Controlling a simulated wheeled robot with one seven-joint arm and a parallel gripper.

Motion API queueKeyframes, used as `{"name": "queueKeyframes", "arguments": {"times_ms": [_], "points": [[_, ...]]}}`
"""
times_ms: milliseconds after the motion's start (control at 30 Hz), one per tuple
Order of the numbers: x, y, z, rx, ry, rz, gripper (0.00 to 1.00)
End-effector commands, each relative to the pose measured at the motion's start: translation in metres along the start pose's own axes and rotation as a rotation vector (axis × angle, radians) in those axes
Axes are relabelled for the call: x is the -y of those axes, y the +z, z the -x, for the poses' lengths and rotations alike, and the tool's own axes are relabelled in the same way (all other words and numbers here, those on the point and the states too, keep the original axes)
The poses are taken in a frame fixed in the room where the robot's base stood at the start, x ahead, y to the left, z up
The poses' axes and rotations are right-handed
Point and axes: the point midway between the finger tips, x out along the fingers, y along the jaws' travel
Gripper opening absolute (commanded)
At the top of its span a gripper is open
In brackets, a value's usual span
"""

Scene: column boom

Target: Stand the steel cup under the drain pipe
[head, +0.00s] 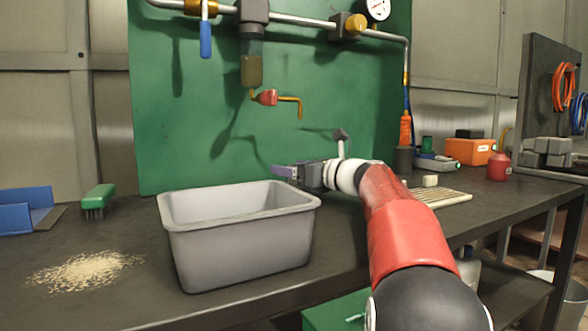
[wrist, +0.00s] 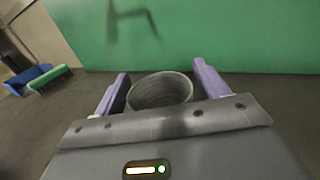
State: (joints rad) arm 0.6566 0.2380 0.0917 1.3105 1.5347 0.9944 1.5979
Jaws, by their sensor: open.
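The steel cup (wrist: 160,91) shows in the wrist view as a round, ribbed grey rim between my two purple fingers. My gripper (wrist: 160,76) is open around it, with a finger on each side; I cannot tell whether either touches it. In the head view my gripper (head: 284,172) is behind the grey bin's back right corner, and I cannot see the cup there.
A grey bin (head: 240,246) stands at the bench front, before my gripper. A green board (head: 330,90) rises behind. A green brush (head: 97,201), a blue tray (head: 27,209) and spilled grains (head: 85,271) lie left. A slatted board (head: 440,197) lies right of my arm.

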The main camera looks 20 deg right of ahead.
Motion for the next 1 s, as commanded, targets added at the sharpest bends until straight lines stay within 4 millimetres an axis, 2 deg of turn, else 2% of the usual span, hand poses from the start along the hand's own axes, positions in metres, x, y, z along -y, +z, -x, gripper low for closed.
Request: {"name": "queueKeyframes", "arguments": {"times_ms": [167, 267, 700, 833, 1000], "points": [[0.0, 0.003, 0.0, 0.0, 0.0, 0.0, 0.73], [0.001, 0.002, 0.009, 0.0, -0.002, 0.001, 0.73], [0.0, 0.002, 0.096, 0.0, -0.003, 0.0, 0.73], [0.001, 0.002, 0.112, 0.0, -0.002, 0.0, 0.73], [0.0, 0.002, 0.12, 0.0, 0.0, 0.0, 0.73]]}}
